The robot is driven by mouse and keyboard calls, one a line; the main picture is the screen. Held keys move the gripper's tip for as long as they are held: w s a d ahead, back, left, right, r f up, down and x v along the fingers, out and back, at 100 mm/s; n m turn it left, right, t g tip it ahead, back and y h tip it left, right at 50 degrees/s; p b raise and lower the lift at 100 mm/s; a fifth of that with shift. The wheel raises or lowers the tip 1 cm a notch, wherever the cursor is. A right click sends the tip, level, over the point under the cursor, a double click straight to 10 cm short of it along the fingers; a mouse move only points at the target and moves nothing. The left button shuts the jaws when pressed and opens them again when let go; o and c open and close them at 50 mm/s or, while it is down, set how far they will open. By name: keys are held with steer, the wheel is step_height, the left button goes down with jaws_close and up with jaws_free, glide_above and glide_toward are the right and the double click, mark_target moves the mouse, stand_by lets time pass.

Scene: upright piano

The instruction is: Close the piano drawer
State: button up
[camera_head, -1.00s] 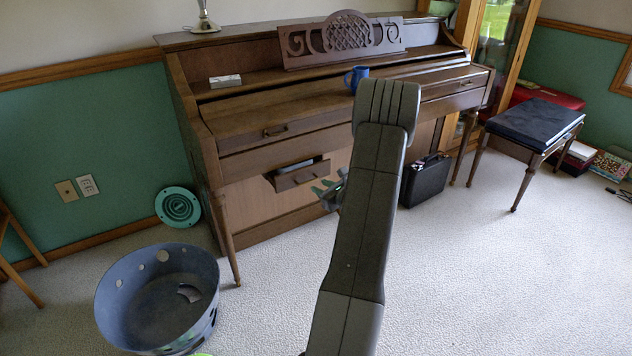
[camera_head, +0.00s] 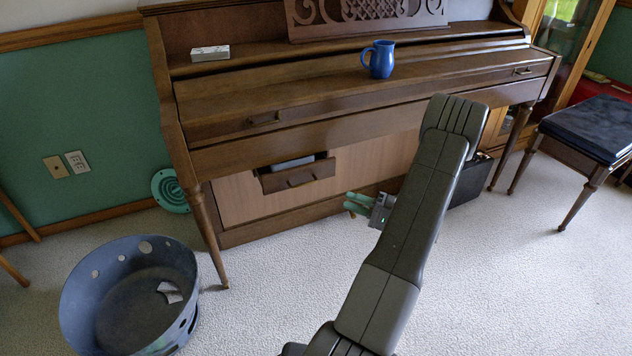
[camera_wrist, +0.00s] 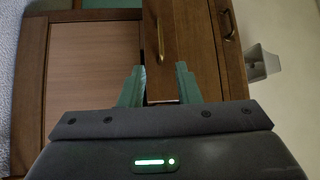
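The piano drawer (camera_head: 296,179) is a small brown drawer with a handle, low in the piano front. It stands pulled out, with something pale grey showing inside or behind it. My gripper (camera_head: 347,202) has green fingers and is right of the drawer, pointing left. In the wrist view the scene is turned sideways. There the drawer front (camera_wrist: 178,40), with its handle, lies ahead of my open gripper (camera_wrist: 161,68). The drawer's near end lies between the fingers in the picture; I cannot tell whether they touch it. I see nothing held.
The piano (camera_head: 240,160) carries a blue mug (camera_head: 379,60) and a small white box (camera_head: 210,53). Its front leg (camera_head: 206,235) stands left of the drawer. A round tub (camera_head: 125,295) is at lower left. A black case (camera_head: 468,182) and a bench (camera_head: 590,128) are right. Carpet in front is clear.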

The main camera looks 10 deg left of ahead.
steer(key=b+x, duration=0.2)
steer(key=x, duration=1.1)
steer(key=shift+a+r+b, duration=0.15)
steer(key=shift+a+b, duration=0.2)
steer(key=shift+b, duration=0.05)
jaws_close()
